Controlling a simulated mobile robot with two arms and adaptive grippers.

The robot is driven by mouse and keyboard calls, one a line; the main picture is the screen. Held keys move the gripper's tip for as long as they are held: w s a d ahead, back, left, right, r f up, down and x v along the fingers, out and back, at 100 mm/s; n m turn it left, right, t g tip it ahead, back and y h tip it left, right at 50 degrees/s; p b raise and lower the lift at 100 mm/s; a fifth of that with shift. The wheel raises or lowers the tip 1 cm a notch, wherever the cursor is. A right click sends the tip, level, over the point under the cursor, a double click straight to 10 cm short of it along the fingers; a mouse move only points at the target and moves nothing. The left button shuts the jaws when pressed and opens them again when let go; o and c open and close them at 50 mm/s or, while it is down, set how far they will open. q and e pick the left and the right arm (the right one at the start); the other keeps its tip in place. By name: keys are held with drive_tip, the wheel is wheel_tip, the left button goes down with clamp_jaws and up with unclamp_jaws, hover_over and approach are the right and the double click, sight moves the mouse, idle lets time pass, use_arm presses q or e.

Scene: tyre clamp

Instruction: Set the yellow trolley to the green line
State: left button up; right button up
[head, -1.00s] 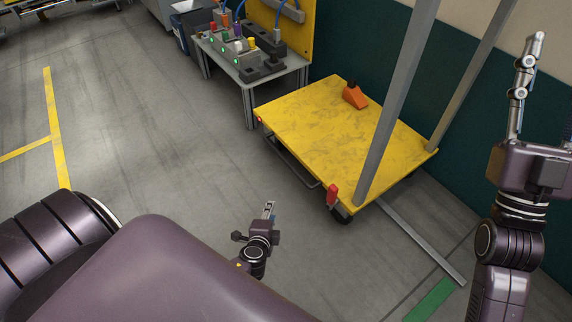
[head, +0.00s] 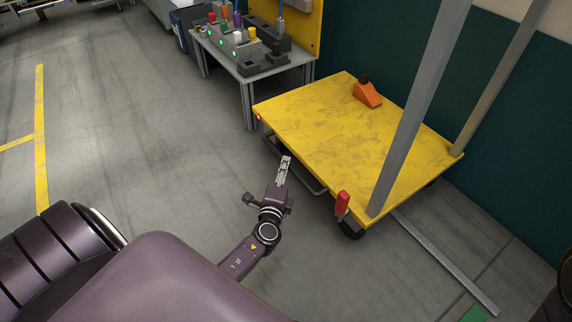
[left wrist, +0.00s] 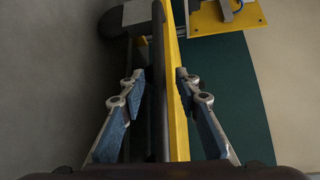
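The yellow trolley (head: 340,130) stands on the grey floor beside the dark green wall, with grey upright posts at its right end. A red lever (head: 342,202) is at its near corner. A piece of the green line (head: 475,313) shows at the bottom edge, to the right of the trolley. My left gripper (head: 284,168) is just in front of the trolley's near long side. In the left wrist view its fingers (left wrist: 165,110) are spread apart, with the trolley's yellow edge (left wrist: 178,130) and a dark bar (left wrist: 157,70) in the gap. Contact cannot be told. My right gripper is out of view.
An orange wedge (head: 368,95) lies on the trolley deck. A workbench (head: 245,68) with several devices stands just past the trolley's left end. A grey rail (head: 445,262) lies on the floor to the right. The floor at left, with a yellow line (head: 40,140), is clear.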

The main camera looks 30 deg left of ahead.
use_arm(q)
drive_tip(key=shift+b+x, duration=0.35)
drive_tip(key=shift+x, duration=1.45)
clamp_jaws()
